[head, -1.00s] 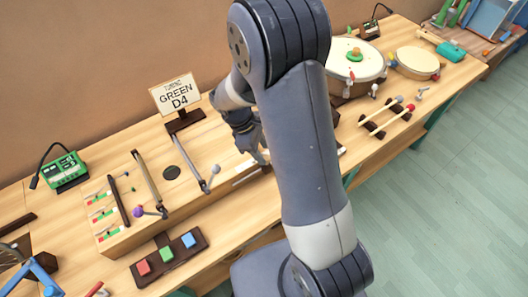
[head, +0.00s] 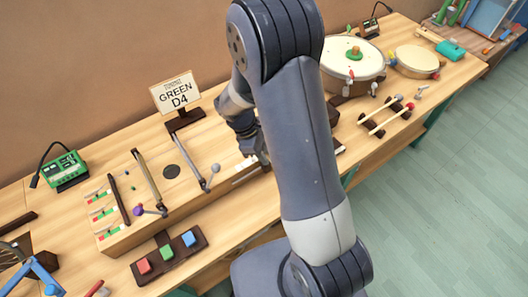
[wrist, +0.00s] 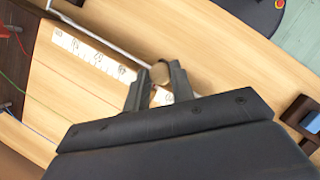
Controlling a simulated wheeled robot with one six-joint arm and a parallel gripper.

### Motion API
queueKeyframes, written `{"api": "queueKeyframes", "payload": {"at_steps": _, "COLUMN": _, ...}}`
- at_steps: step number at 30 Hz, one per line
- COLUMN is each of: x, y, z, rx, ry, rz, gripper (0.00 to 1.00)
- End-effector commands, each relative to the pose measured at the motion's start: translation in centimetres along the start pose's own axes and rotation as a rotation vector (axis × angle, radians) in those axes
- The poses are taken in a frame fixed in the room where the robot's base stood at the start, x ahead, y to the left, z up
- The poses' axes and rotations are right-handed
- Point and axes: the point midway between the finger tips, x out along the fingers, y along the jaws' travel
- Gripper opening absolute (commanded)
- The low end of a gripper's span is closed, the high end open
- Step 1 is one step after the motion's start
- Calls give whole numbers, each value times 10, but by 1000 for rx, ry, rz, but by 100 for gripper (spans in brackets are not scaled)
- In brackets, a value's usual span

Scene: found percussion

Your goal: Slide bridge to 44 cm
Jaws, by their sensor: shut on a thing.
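The bridge (wrist: 161,73) shows in the wrist view as a small tan wooden piece between my gripper's fingers. My gripper (wrist: 155,82) is shut on it, low over the wooden soundbox (wrist: 100,84). A white scale strip (wrist: 95,54) with dark numbers runs along the box up to the fingers. Its numbers are too small to read surely, and the fingers cover part of it. In the head view my gripper (head: 257,157) is at the right part of the box, and my arm hides much of that end. The bridge cannot be made out there.
A sign reading GREEN D4 (head: 176,95) stands behind the box. A dark block with red, green and blue buttons (head: 167,253) lies in front. Drums (head: 353,57) and mallets (head: 385,116) are to the right.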

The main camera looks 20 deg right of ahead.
Motion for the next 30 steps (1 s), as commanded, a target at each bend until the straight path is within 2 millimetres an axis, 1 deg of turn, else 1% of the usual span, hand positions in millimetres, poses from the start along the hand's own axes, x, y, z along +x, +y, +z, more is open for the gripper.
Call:
{"api": "queueKeyframes", "payload": {"at_steps": 1, "x": 0, "y": 0, "z": 0, "rx": 0, "ry": 0, "rz": 0, "gripper": 2}}
{"api": "queueKeyframes", "payload": {"at_steps": 2, "x": 0, "y": 0, "z": 0, "rx": 0, "ry": 0, "rz": 0, "gripper": 0}}
{"api": "queueKeyframes", "payload": {"at_steps": 10, "x": 0, "y": 0, "z": 0, "rx": 0, "ry": 0, "rz": 0, "gripper": 0}}
{"api": "queueKeyframes", "payload": {"at_steps": 15, "x": 3, "y": 8, "z": 7, "rx": 1, "ry": 0, "rz": 0, "gripper": 0}}
{"api": "queueKeyframes", "payload": {"at_steps": 22, "x": 3, "y": 8, "z": 8, "rx": 0, "ry": 0, "rz": 1, "gripper": 0}}
{"api": "queueKeyframes", "payload": {"at_steps": 23, "x": 3, "y": 8, "z": 8, "rx": 0, "ry": 0, "rz": 1, "gripper": 25}}
{"api": "queueKeyframes", "payload": {"at_steps": 30, "x": 3, "y": 8, "z": 8, "rx": 0, "ry": 0, "rz": 0, "gripper": 44}}
